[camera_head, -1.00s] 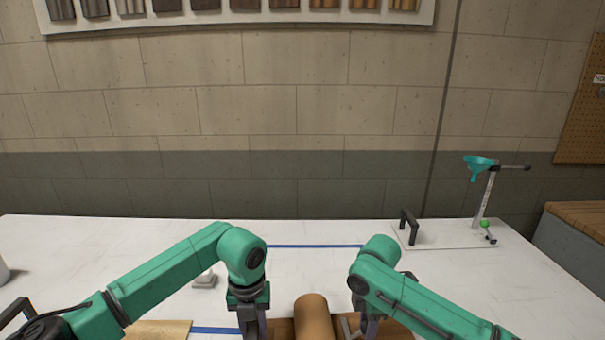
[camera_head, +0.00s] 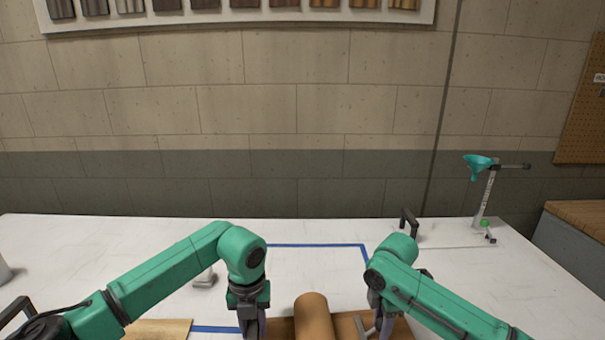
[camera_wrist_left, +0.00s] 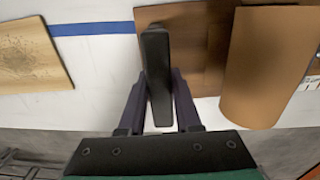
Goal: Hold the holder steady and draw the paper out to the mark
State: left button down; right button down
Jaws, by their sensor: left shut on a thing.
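A brown paper roll (camera_head: 313,316) lies on a dark wooden holder (camera_head: 281,328) at the bottom of the head view. In the left wrist view, the roll (camera_wrist_left: 272,65) is right of the holder board (camera_wrist_left: 195,45). My left gripper (camera_head: 252,328) is left of the roll. In the left wrist view, its fingers (camera_wrist_left: 158,90) are shut on a black upright handle (camera_wrist_left: 155,55) by the board. My right gripper (camera_head: 380,328) is right of the roll, beside a small grey piece (camera_head: 366,325). Its fingertips are cut off by the frame edge, and the mark is not clearly visible.
Blue tape (camera_head: 315,245) outlines part of the white table (camera_head: 120,250). A speckled wooden board (camera_head: 160,330) lies at left. A small grey block (camera_head: 204,278) sits behind my left arm. A stand with a teal funnel (camera_head: 479,166) is at back right.

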jog(key=shift+d, duration=0.45)
jog(key=shift+w+d, duration=0.15)
jog(key=shift+d, duration=1.95)
